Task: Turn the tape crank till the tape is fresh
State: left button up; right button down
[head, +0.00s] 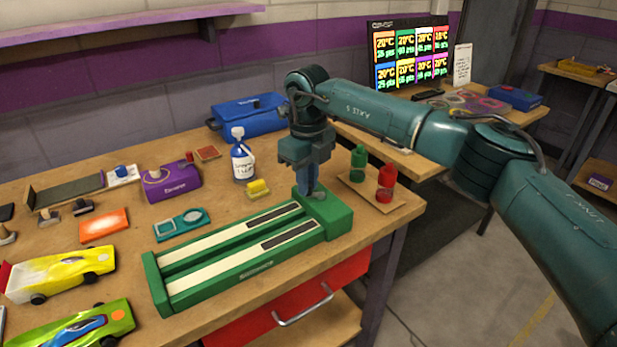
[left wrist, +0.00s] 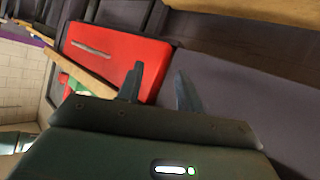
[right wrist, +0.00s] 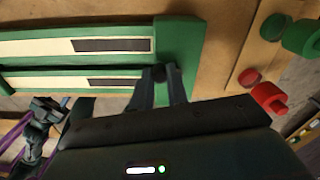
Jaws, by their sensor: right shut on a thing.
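The green tape cleaner (head: 250,262) lies on the wooden bench, with two long grooves lined with pale tape (head: 215,280). A dark patch (head: 290,238) shows on each tape strip near the right-hand end block; the patches also show in the right wrist view (right wrist: 112,45). My right gripper (head: 314,193) points down at the end block and is shut on the small dark crank knob (right wrist: 159,73), mostly hidden between its fingers. My left gripper (left wrist: 160,72) is out of the head view; in its wrist view its fingers are apart and empty, near the red drawer.
A red bottle (head: 385,184) and a green bottle (head: 358,164) stand on a small tray right of the cleaner. Toy cars (head: 62,272) are left. The red drawer (head: 300,310) is below.

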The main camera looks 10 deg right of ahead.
jog(key=m, duration=0.3)
jog(key=w+m+p, duration=0.1)
jog(key=shift+d+r, duration=0.15)
jog(key=shift+d, duration=0.1)
jog(key=shift+w+d+m+p, duration=0.1)
jog(key=shift+w+m+p, duration=0.1)
jog(key=shift+m, duration=0.6)
jog(key=shift+w+d+m+p, duration=0.1)
jog(key=shift+w+m+p, duration=0.1)
jog(key=shift+m, duration=0.6)
jog(key=c, duration=1.4)
grip_release()
jog(key=shift+s, duration=0.1)
jog(key=shift+o, duration=0.2)
notch_tip(320, 180, up, 13)
